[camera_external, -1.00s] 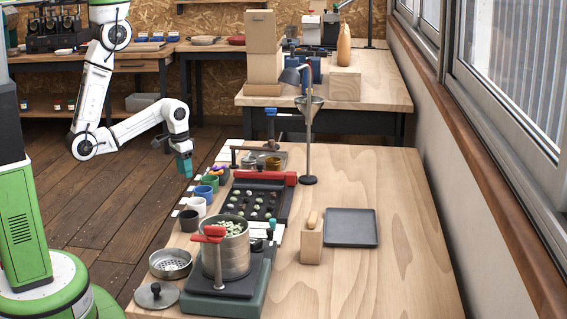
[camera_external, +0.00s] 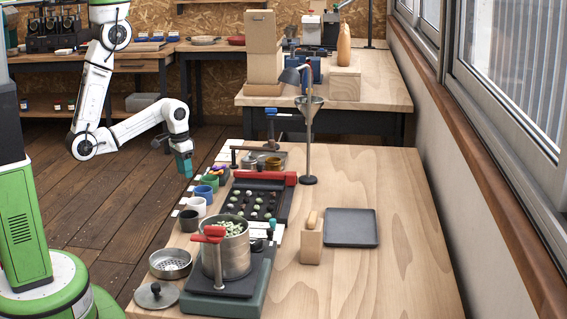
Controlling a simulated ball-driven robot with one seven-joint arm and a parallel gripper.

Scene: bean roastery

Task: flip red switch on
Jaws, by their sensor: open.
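My gripper (camera_external: 184,168), with a teal end, points down at the left, above the floor beside the near table's left edge. It touches nothing; its fingers are too small to see clearly. No switch is plainly recognisable as red at this size. A long red bar (camera_external: 264,177) lies across the far end of a dark bean tray (camera_external: 246,206). Both are apart from my gripper, to its right. I cannot tell whether either is the switch.
The near wooden table (camera_external: 385,290) has bare room on its right. Several small cups line its left edge, near a white cup (camera_external: 197,206). A dark square tray (camera_external: 351,228) and wooden block (camera_external: 311,245) sit mid-table.

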